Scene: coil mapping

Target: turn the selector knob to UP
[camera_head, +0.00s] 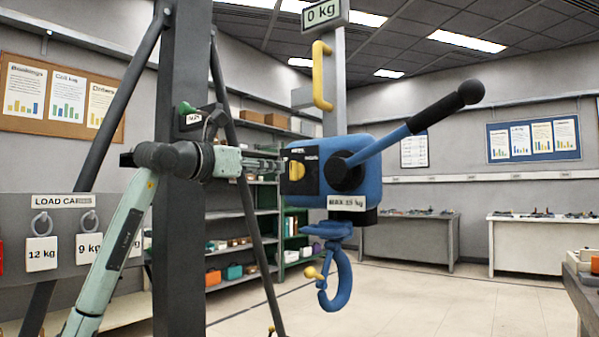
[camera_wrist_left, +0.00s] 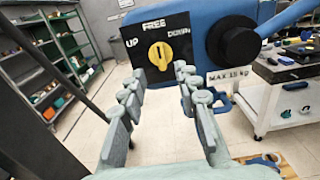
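The yellow selector knob (camera_wrist_left: 160,56) sits on a black plate (camera_wrist_left: 135,40) marked UP at left, FREE at top and DOWN at right. Its dark mark looks roughly upright, towards FREE. In the head view the knob (camera_head: 297,170) is on the left end of the blue hoist body (camera_head: 365,140). My left gripper (camera_head: 280,166) points at the knob from the left. In the left wrist view its two fingers (camera_wrist_left: 157,78) are apart with nothing between them, the knob lying beyond the tips. Contact with the plate cannot be told. My right gripper is not seen.
A black-handled lever (camera_head: 430,110) sticks out up and right from the hoist. A blue hook (camera_head: 335,285) hangs below. A dark post (camera_head: 182,200) stands behind my left arm. A load card rack (camera_head: 60,225) is at left. White worktables (camera_head: 540,245) stand at right.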

